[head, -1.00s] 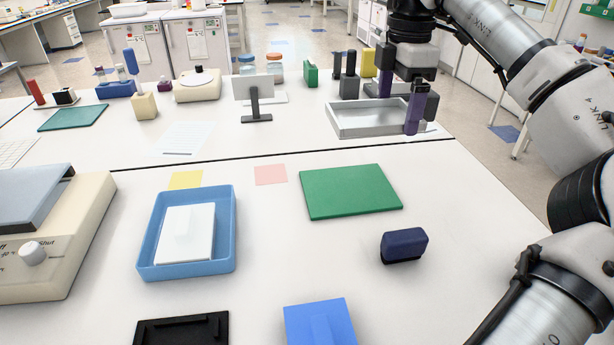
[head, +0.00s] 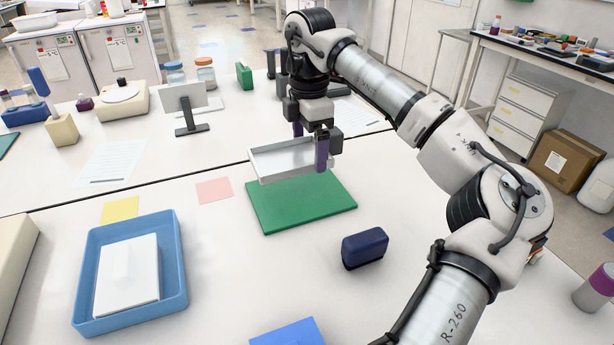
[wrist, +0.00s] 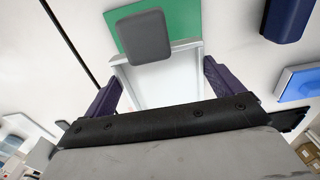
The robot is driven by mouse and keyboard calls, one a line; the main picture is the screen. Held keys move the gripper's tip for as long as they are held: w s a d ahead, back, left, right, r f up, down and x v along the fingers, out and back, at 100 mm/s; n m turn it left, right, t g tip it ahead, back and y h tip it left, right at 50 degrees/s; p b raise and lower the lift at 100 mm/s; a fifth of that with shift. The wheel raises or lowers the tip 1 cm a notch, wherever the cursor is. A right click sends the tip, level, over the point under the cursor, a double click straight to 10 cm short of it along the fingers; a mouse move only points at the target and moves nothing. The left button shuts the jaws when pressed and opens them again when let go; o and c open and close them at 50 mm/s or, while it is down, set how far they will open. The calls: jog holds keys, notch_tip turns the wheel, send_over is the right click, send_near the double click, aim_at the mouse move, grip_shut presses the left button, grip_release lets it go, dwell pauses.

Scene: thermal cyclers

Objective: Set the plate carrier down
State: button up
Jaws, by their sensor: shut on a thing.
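The plate carrier is a shallow light-grey tray (head: 262,166) with raised walls. My gripper (head: 309,148) is shut on the tray, with its purple fingers at the tray's right part in the head view. The tray appears raised, over the far edge of a flat green mat (head: 300,208). In the wrist view, my gripper (wrist: 162,92) has a finger at either side of the tray (wrist: 165,85), with the green mat (wrist: 185,18) beyond. A dark grey block in the wrist view covers part of the tray and mat. Any gap beneath the tray is hard to judge.
A dark blue block (head: 365,248) stands right of the mat. A blue bin (head: 178,270) holding a white box (head: 127,275) is at left. A small screen (head: 184,98) stands behind.

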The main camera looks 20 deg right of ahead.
aim_at(308, 191)
notch_tip(308, 191, down, 8)
jog(key=shift+f+p, duration=0.25)
jog(key=shift+p, duration=0.25)
jog(key=shift+f, duration=0.2)
jog(key=o, duration=0.7)
jog(key=shift+r, duration=0.1)
notch_tip(308, 191, up, 12)
jog(key=shift+r+b, duration=0.15)
jog(key=shift+b, duration=0.55)
jog(key=shift+s, duration=0.1)
